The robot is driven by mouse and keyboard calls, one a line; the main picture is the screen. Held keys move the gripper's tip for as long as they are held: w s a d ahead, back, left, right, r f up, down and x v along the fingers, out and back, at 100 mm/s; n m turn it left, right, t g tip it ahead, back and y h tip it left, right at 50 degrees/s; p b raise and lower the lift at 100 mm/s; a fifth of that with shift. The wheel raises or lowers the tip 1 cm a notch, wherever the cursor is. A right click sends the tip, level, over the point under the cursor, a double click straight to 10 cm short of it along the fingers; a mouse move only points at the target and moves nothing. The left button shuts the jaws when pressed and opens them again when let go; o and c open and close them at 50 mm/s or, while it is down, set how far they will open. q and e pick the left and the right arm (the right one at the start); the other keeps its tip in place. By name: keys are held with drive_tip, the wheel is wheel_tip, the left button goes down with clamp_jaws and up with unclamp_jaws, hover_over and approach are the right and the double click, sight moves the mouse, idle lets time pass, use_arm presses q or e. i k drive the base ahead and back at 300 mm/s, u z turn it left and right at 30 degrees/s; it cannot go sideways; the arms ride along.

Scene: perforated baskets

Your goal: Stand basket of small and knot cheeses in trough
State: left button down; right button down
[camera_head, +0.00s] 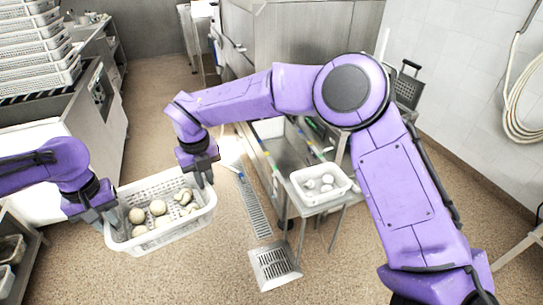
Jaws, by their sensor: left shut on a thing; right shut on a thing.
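A white perforated basket (165,238) hangs in the air at the lower left, over the floor. Several round pale cheeses (158,207) and what looks like a knot-shaped one (184,196) lie in it. My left gripper (108,218) is shut on its left end. My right gripper (202,178) is shut on its far right rim. A metal trough (290,150) on legs stands right of the middle, partly hidden by my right arm. The basket is apart from it, to its left.
A smaller white basket (318,197) with pale cheeses sits at the trough's near end. A floor drain (274,265) lies below. Stacked white baskets (38,50) stand on a counter at the upper left. A hose (518,95) hangs on the right wall.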

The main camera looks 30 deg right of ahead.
sight(287, 171)
drive_tip(key=i, duration=3.25)
drive_tip(key=z, duration=2.9)
drive_tip(key=i, duration=0.5)
